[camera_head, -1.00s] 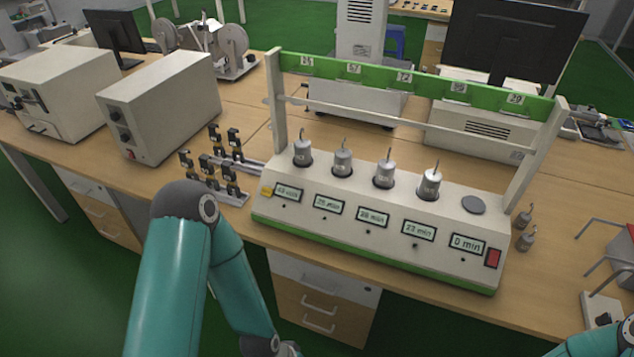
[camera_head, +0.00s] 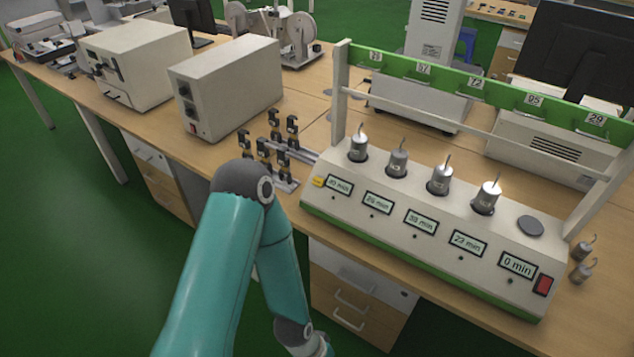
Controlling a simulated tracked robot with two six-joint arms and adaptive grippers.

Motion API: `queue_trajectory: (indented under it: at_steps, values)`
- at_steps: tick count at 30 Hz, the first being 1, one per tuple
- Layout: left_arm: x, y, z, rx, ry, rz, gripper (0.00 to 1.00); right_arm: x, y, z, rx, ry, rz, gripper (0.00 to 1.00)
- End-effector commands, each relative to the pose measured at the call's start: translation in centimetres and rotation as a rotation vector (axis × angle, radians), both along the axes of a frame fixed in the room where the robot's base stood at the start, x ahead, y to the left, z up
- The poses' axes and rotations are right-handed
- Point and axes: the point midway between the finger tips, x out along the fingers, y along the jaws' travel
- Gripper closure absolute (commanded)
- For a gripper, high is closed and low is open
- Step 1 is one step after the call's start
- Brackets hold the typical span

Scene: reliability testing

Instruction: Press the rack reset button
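The rack (camera_head: 432,262) is a long white unit with a green base edge and an overhead green bar, standing on the bench. A small yellow button (camera_head: 318,181) is at the left end of its sloped front. A red rocker-like switch (camera_head: 543,285) is at the right end, beside the "0 min" display. I cannot tell from labels which one is the reset. Four grey weights stand in its sockets; the rightmost socket has a flat grey disc (camera_head: 530,226). My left arm hangs in front of the bench, left of the rack; its gripper is out of frame. My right gripper is out of frame.
A row of black-and-metal clamps (camera_head: 272,151) stands just left of the rack, near the yellow button. Two white box instruments (camera_head: 222,88) are further left. Drawers (camera_head: 352,300) are under the bench edge.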

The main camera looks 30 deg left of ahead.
Motion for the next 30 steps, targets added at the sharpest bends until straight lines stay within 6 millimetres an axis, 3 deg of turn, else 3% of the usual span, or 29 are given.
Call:
queue_trajectory:
  at_steps: [1,3,30]
  values:
    - [0.0,0.0,0.0,0.0,0.0,0.0,0.88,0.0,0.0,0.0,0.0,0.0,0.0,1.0]
    - [0.0,0.0,0.0,0.0,0.0,0.0,1.0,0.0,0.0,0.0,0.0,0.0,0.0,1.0]
    - [0.0,0.0,0.0,0.0,0.0,0.0,1.0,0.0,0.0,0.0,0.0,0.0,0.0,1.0]
